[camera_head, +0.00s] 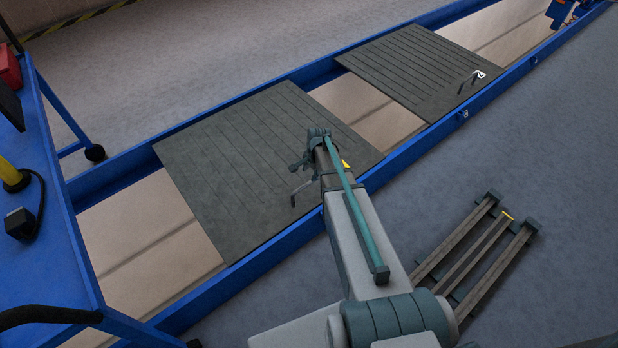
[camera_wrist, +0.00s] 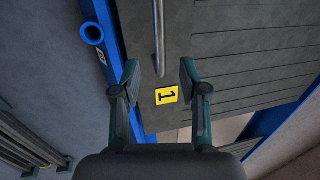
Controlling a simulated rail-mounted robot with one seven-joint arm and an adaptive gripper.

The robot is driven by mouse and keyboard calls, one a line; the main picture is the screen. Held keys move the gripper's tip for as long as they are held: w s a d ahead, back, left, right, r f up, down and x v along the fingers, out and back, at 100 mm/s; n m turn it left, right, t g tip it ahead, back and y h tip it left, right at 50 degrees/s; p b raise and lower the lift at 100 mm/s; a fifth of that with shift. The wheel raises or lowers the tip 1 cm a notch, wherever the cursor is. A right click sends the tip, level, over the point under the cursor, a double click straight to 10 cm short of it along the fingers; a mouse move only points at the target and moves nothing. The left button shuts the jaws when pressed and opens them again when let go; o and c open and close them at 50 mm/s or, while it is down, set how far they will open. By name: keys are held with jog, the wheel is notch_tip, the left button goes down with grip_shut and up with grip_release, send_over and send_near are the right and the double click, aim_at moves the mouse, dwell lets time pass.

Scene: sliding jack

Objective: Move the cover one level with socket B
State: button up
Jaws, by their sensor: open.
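Cover one (camera_head: 220,150) is a dark grooved panel across the blue-framed channel, left of centre in the head view. Its yellow label "1" (camera_wrist: 167,95) shows in the wrist view. Its metal bar handle (camera_wrist: 159,35) runs up from between my fingertips; its near end also shows in the head view (camera_head: 297,193). My gripper (camera_wrist: 159,78) is open over the cover's edge, with the fingers on either side of the handle's lower end. I cannot tell whether they touch it. A blue ring socket (camera_wrist: 92,34) is on the rail; its small tag is unreadable.
A second grooved cover (camera_head: 415,70) with a handle and white mark lies farther right, with an open gap between the covers. Another rail fitting (camera_head: 463,113) has an unreadable tag. A slatted rack (camera_head: 475,250) lies right of my arm; a blue cart (camera_head: 40,210) stands left.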

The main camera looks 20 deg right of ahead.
jog(key=shift+s+d+r, duration=0.1)
jog(key=shift+s+r, duration=0.05)
jog(key=shift+r, duration=0.55)
jog(key=shift+s+r, duration=0.15)
jog(key=shift+r, duration=0.5)
